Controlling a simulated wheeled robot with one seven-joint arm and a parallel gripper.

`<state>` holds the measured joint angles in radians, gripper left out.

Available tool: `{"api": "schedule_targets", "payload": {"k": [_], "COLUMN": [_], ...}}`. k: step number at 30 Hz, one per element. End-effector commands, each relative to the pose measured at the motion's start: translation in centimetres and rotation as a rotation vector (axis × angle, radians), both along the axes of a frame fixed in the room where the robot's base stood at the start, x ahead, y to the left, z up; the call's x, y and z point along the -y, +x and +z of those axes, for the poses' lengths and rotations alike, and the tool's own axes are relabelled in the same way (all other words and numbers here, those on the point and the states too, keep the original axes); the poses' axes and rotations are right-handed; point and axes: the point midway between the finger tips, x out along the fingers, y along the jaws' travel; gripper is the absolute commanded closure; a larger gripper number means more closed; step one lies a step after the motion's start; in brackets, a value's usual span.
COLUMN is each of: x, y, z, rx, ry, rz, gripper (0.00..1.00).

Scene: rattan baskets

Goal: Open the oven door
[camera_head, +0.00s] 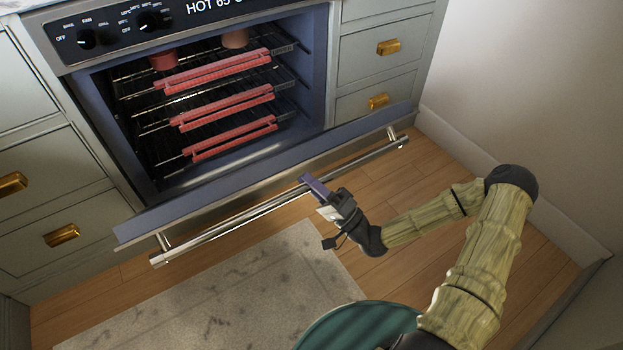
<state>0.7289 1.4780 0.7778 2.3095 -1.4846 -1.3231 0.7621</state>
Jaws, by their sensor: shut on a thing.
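The oven door (200,203) is hinged at the bottom and tilted outward, partly open, so the oven cavity (135,135) shows above it. A long metal handle bar (225,227) runs along the door's front on two posts. My gripper (312,185) is at the handle, right of its middle, and is shut on it. The purple finger lies over the bar; the other finger is hidden from this view.
Red-edged racks (222,107) and reddish pots (164,60) are inside the oven. Drawers with brass pulls (388,47) flank it. A grey rug (235,300) lies on the wood floor (390,185) in front. A white wall (540,90) stands at right.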

Motion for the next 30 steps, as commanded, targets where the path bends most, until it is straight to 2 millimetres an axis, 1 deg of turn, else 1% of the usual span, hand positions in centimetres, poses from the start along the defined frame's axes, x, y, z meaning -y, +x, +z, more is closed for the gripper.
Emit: {"api": "schedule_targets", "payload": {"k": [1,12,13,14,15,16,25,30], "x": [0.00,0.00,0.00,0.00,-0.01,-0.01,0.04,0.92], "y": [0.02,-0.01,-0.01,-0.01,-0.02,-0.02,-0.07,-0.55], "z": [-0.22,-0.16,-0.15,-0.15,-0.14,-0.14,-0.14,-0.65], "rx": [0.000,0.002,0.002,0.002,0.002,0.002,0.003,0.002], "ry": [0.002,0.002,0.002,0.002,0.002,0.002,0.003,0.001], "rz": [-0.001,-0.001,-0.001,-0.001,-0.001,-0.001,0.000,-0.001], "gripper": [1.00,1.00,0.74,0.68,0.60,0.56,0.56,0.56]}}
